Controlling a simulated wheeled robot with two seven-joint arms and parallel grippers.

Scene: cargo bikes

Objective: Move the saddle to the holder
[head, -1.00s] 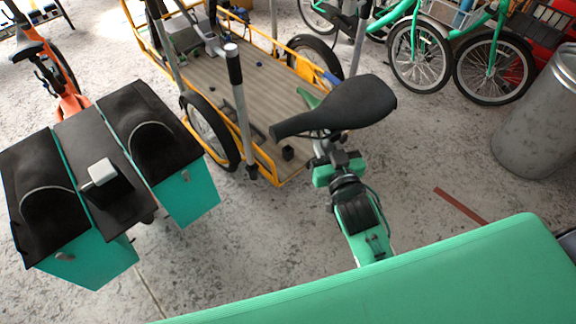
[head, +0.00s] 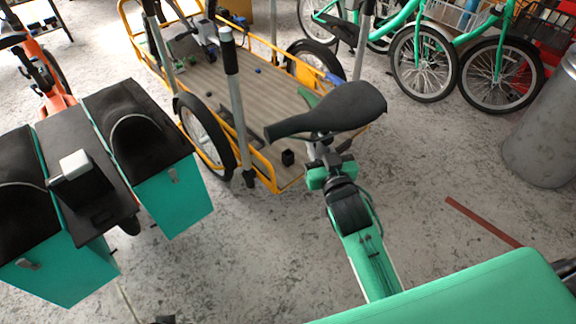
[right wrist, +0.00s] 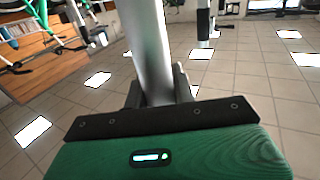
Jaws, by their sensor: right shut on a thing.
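The black saddle (head: 335,108) is in the middle of the head view, its narrow nose pointing left. My right gripper (head: 325,172) is just under it, shut on its post. In the right wrist view the grey saddle post (right wrist: 148,50) stands between the dark fingers (right wrist: 160,90). The saddle is held up in front of a yellow cargo bike with a wooden deck (head: 250,85). An upright grey post with a black sleeve (head: 231,58) stands at the deck's near side; I cannot tell whether it is the holder. My left gripper is not in view.
A bike's teal boxes with black lids (head: 165,195) stand at left. Green bikes (head: 425,60) stand at the back right, beside a grey metal bin (head: 543,140). Several uprights rise around the yellow frame (head: 262,170). Floor between the boxes and my right arm is clear.

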